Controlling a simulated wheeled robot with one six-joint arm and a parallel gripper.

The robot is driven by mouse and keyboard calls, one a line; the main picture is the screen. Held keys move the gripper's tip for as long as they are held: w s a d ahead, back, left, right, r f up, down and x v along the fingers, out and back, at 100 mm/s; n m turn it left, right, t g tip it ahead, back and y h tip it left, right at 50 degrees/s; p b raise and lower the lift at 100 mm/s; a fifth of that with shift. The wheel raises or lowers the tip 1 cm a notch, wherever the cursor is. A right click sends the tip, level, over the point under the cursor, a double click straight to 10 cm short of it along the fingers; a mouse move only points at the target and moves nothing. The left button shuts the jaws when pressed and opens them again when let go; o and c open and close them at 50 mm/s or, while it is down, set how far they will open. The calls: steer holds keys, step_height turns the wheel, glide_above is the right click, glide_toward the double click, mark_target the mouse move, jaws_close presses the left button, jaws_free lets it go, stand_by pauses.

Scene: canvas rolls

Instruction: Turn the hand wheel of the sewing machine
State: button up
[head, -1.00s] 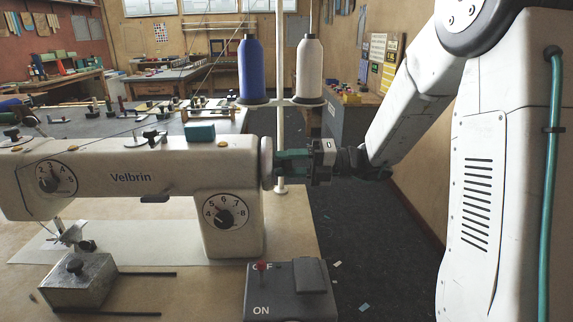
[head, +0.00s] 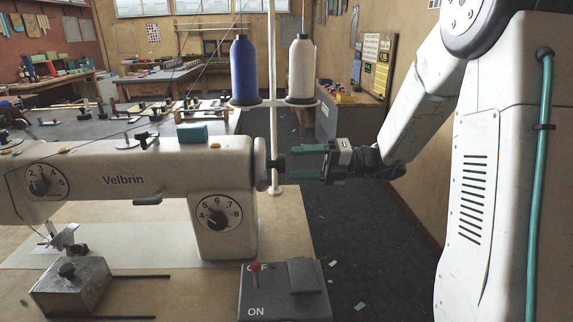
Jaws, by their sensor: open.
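The white sewing machine (head: 125,182), marked Velbrin, stands on the table at the left in the head view. Its hand wheel (head: 261,163) is the pale disc at the right end of the machine, with a dark knob (head: 277,163) sticking out to the right. My gripper (head: 300,163) is at wheel height, to the right of the wheel, with its green fingers pointing left toward it. The fingers are open with a gap between them, and nothing is held. The fingertips look close to the knob; whether they touch it I cannot tell.
A thread stand (head: 273,120) with a blue cone (head: 243,70) and a white cone (head: 302,68) rises behind the wheel. A switch box (head: 285,293) with a red lever stands in front. A metal block (head: 70,285) sits at the front left. The dark floor (head: 370,240) is open at right.

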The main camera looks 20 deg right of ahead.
steer(key=v, duration=0.2)
steer(key=shift+s+d, duration=0.15)
steer(key=shift+d, duration=0.25)
steer(key=s+a+f+n+g+h, duration=0.2)
steer(key=s+f+n+g+h, duration=0.15)
steer(key=s+n, duration=0.55)
steer(key=s+a+f+n+g+h, duration=0.2)
steer(key=s+a+n+g+h, duration=0.3)
steer(key=n, duration=0.6)
steer(key=s+d+r+n+t+h, duration=0.1)
steer(key=s+r+n+t+h, duration=0.1)
steer(key=s+n+h, duration=0.2)
steer(key=s+d+r+n+t+h, duration=0.2)
steer(key=s+n+h, duration=0.2)
steer(key=s+n, duration=0.6)
steer(key=shift+r+n+h, duration=0.35)
steer(key=shift+r+n, duration=0.05)
steer(key=shift+n, duration=0.6)
